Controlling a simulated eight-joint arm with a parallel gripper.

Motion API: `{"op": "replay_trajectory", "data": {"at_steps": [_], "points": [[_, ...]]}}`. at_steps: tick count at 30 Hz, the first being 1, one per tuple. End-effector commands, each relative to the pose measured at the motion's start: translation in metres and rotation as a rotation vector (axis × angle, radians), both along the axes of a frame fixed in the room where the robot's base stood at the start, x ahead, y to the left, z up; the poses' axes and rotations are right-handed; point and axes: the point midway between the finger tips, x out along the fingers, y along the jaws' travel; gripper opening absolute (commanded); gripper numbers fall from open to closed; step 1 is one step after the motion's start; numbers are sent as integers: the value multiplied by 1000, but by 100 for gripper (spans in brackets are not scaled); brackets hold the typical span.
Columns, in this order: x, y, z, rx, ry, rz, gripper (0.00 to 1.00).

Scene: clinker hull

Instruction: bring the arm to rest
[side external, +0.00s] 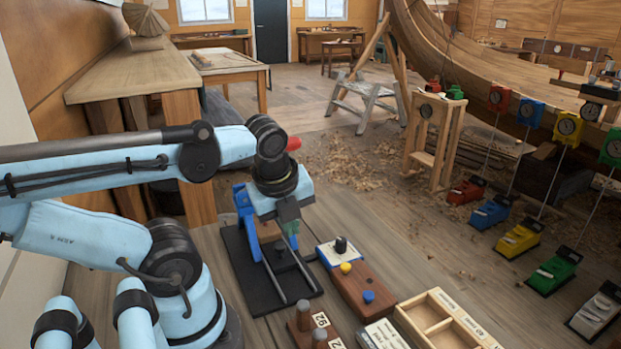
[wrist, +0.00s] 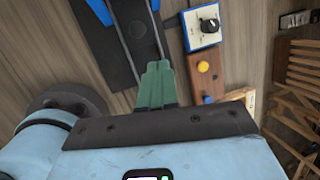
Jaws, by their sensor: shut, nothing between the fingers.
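My gripper (side external: 292,240) hangs at the end of my light blue arm, pointing down above a black base plate with two metal rails (side external: 244,262). Its green fingers show in the wrist view (wrist: 157,84), closed together with nothing between them. In the side view the fingertips appear near the rails; I cannot tell the exact gap. A blue upright part of the rail fixture (side external: 243,204) stands just left of the gripper and is partly hidden by it.
A wooden box with a black knob, yellow and blue buttons (side external: 362,288) stands right of the plate. A divided wooden tray (side external: 442,322) and dark pegs lie in front. Several coloured dial-gauge stands (side external: 521,238) line the right. A workbench (side external: 135,72) is behind; shavings cover the floor.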

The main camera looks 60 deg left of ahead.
Motion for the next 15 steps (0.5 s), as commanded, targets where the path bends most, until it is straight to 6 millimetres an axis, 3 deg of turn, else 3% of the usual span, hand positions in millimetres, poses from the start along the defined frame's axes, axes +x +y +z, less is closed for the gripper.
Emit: {"op": "replay_trajectory", "data": {"at_steps": [15], "points": [[65,-47,6,-563,-414,1012,0]]}}
